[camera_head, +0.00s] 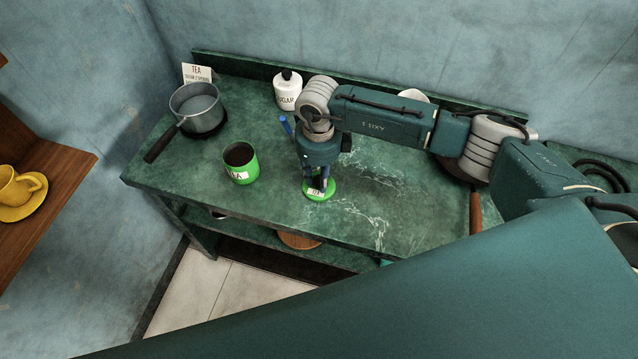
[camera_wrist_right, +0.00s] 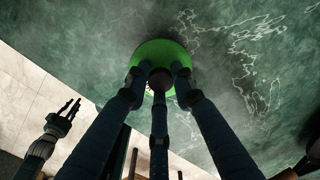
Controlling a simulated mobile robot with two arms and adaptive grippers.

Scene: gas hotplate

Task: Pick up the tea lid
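The tea lid (camera_head: 316,195) is a round green disc with a white label, lying on the green marble counter. In the right wrist view it is a bright green disc (camera_wrist_right: 161,49) with a dark knob at its middle. My right gripper (camera_head: 318,182) points down over the lid and hides part of it. Its fingers (camera_wrist_right: 160,75) stand apart around the knob; whether they touch it is unclear. The green tea pot (camera_head: 241,165) stands without a lid to the left of my right gripper. My left gripper (camera_wrist_right: 68,108) shows at the left of the wrist view, empty, fingers apart.
A grey saucepan (camera_head: 197,110) with a dark handle stands at the counter's left end, before a TEA card (camera_head: 197,73). A white sugar jar (camera_head: 287,92) stands at the back. A blue object (camera_head: 286,125) is beside my right wrist. The counter front is mostly clear.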

